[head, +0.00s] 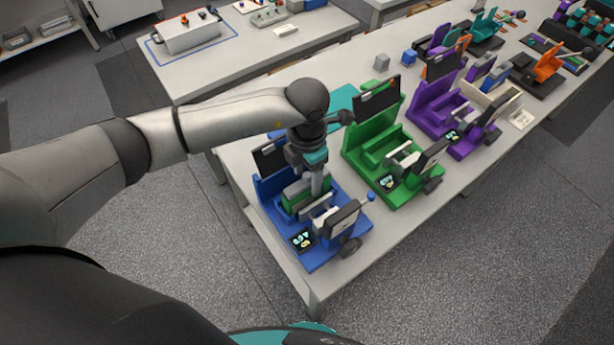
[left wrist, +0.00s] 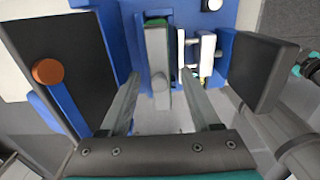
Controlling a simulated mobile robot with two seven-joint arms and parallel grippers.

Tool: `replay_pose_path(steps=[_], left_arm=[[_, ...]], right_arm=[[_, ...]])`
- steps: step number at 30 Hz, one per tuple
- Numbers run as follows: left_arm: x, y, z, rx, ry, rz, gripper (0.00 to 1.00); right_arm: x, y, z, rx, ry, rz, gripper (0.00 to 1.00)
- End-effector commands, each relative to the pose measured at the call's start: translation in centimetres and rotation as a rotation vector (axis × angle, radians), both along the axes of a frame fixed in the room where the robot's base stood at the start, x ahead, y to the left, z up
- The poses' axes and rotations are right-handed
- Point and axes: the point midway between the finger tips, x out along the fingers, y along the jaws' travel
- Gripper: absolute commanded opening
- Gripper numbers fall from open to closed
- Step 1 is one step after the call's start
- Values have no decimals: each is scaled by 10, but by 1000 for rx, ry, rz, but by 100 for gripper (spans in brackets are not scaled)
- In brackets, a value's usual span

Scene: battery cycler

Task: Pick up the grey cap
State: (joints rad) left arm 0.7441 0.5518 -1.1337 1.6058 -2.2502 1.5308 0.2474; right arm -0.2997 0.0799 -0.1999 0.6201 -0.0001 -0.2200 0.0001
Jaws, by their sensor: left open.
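A long grey piece, which looks like the grey cap (left wrist: 156,55), sits in the blue station (head: 330,250), with something green showing at its far end in the left wrist view. In the head view the grey on top of the green block (head: 290,205) is partly hidden by my gripper. My left gripper (left wrist: 158,78) points down over the blue station, and it shows in the head view too (head: 317,187). It is open, with one finger on each side of the grey piece and gaps visible. My right gripper is not in view.
A black panel (left wrist: 60,75) with an orange knob stands left of the fingers, and a dark block (left wrist: 262,70) stands right. A green station (head: 395,190) and a purple station (head: 440,115) stand beside the blue one.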

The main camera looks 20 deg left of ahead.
Motion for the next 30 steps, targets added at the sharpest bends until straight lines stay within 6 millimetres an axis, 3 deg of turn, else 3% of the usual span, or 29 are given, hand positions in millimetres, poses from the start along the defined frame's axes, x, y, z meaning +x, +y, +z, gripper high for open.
replay_pose_path(steps=[6, 23, 30], left_arm=[[0, 0, -1, 0, -1, -1, 64], [0, 0, 0, 0, -1, 0, 1], [0, 0, 0, 0, -1, 0, 0]], right_arm=[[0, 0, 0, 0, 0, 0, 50], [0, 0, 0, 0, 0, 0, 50], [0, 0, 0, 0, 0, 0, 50]])
